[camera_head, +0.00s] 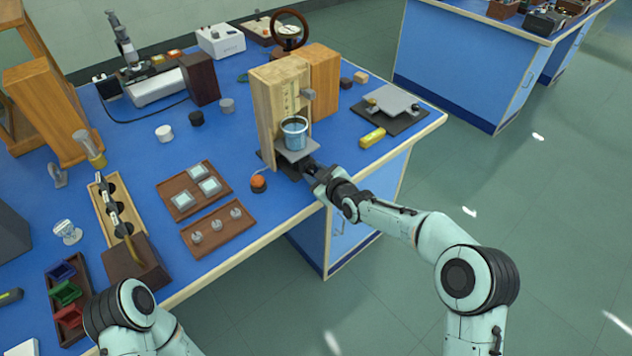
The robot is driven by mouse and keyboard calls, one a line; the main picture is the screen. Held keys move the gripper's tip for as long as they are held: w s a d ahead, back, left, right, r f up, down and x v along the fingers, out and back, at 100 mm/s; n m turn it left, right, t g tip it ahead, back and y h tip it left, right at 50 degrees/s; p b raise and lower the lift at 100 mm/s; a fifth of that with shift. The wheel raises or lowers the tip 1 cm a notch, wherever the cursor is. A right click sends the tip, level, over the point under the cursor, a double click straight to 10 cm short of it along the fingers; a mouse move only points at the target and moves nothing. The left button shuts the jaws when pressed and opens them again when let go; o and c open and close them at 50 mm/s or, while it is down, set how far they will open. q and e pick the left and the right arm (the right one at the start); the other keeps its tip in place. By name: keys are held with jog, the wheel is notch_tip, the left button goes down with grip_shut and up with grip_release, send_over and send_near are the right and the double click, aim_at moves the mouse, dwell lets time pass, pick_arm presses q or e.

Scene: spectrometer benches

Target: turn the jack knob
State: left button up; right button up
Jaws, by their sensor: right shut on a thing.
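A small lab jack has a grey top plate (299,153) in front of a tall wooden stand (267,108) near the bench's right front edge. A blue cup or pail (294,134) stands upright on the plate. My right gripper (309,169) reaches in from the right at the jack's front, just below the plate. It is shut on the jack knob, which its fingers hide. Part of my left arm shows at the lower left, but its gripper does not.
An orange-topped item (258,183) sits left of the jack, near two brown trays (218,232) of small pieces. A yellow block (372,138) and a dark plate (409,121) lie to the right. Bare blue bench shows left of the stand.

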jog(key=shift+f, duration=0.15)
jog(key=o, duration=1)
jog(key=shift+o, duration=0.2)
jog(key=shift+s, duration=0.1)
jog(key=v, duration=1.3)
jog(key=shift+r, duration=0.2)
jog(key=shift+s, duration=0.15)
